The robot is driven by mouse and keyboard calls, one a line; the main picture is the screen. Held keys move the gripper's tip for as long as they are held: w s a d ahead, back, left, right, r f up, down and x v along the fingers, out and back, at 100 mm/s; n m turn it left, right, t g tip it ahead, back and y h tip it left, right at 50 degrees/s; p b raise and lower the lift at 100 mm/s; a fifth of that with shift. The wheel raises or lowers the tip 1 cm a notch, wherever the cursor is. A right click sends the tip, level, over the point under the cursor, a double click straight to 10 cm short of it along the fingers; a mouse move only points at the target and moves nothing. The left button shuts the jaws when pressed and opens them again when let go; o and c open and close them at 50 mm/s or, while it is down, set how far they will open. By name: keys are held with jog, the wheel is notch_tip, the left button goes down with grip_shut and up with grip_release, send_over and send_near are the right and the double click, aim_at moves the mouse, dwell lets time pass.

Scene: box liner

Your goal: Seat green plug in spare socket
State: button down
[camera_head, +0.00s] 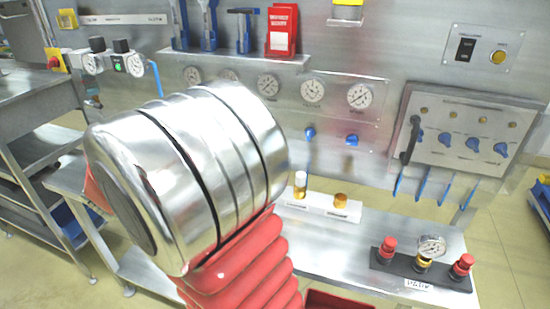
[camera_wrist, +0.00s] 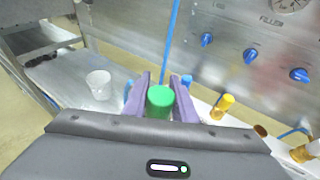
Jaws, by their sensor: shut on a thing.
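The green plug (camera_wrist: 160,101) shows in the wrist view as a round green top between the two purple fingers of my gripper (camera_wrist: 161,84). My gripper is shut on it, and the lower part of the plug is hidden. In the head view my arm covers the gripper and the plug. A white block (camera_head: 318,208) on the steel bench carries a white-and-gold fitting (camera_head: 300,186) and a gold fitting (camera_head: 341,201). In the wrist view a yellow fitting (camera_wrist: 222,107) stands to the right of my gripper. I cannot tell which place is the spare socket.
A dark rack (camera_head: 420,266) with red-topped fittings and a gauge lies on the bench at right. A white cup (camera_wrist: 98,85) stands left of my gripper. The panel with gauges (camera_head: 311,90) and blue valve knobs (camera_wrist: 250,56) rises behind the bench.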

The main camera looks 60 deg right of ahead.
jog(key=s+d+r+m+g+h, duration=0.25)
jog(key=s+d+m+g, duration=0.75)
jog(key=s+d, duration=1.3)
jog(key=s+d+f+m+g+y, duration=0.1)
jog(key=s+d+f+m+g, duration=0.1)
jog(key=s, duration=0.7)
jog(key=s+d+f+m+g+y, duration=0.2)
jog(key=s+d+m+g, duration=0.1)
jog(key=s, duration=0.6)
jog(key=s+d+f+m+g+y, duration=0.2)
jog(key=s+g, duration=0.4)
jog(key=s, duration=0.3)
jog(key=shift+d+f+m, duration=0.15)
jog(key=shift+d+m, duration=0.65)
jog(key=shift+d, duration=0.3)
jog(key=shift+f, duration=0.1)
jog(key=shift+f, duration=3.35)
jog(key=shift+w+f, duration=0.1)
jog(key=shift+f, duration=0.65)
